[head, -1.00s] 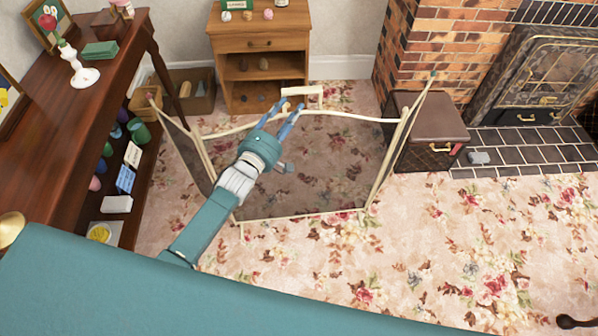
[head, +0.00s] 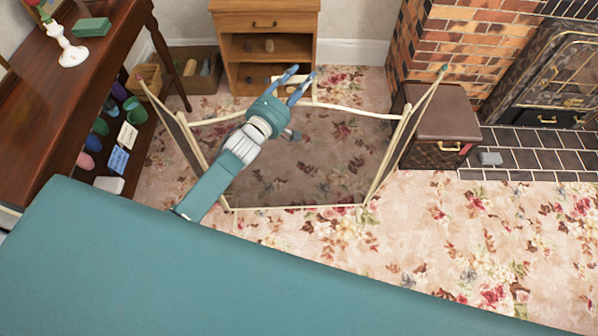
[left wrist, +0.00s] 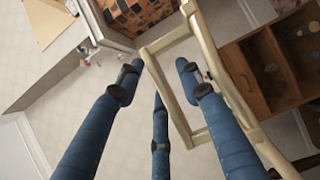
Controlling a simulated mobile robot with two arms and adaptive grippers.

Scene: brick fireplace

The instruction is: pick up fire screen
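The fire screen (head: 310,165) stands on the floral carpet. It has a cream frame, a dark see-through middle panel and two angled side panels. A rectangular handle rises from its top rail. My left gripper (head: 301,73) reaches over the middle panel to this handle. In the left wrist view, the handle's cream bar (left wrist: 170,98) passes between the spread blue fingers of my left gripper (left wrist: 160,78), with gaps visible beside it. The fingers are open and do not look closed on it. My right gripper is not in view.
A wooden cabinet (head: 265,20) stands behind the screen. A brown trunk (head: 447,120) is close to its right panel, by the brick fireplace (head: 447,45). A dark wooden table (head: 95,75) is at left. Open carpet lies at front right.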

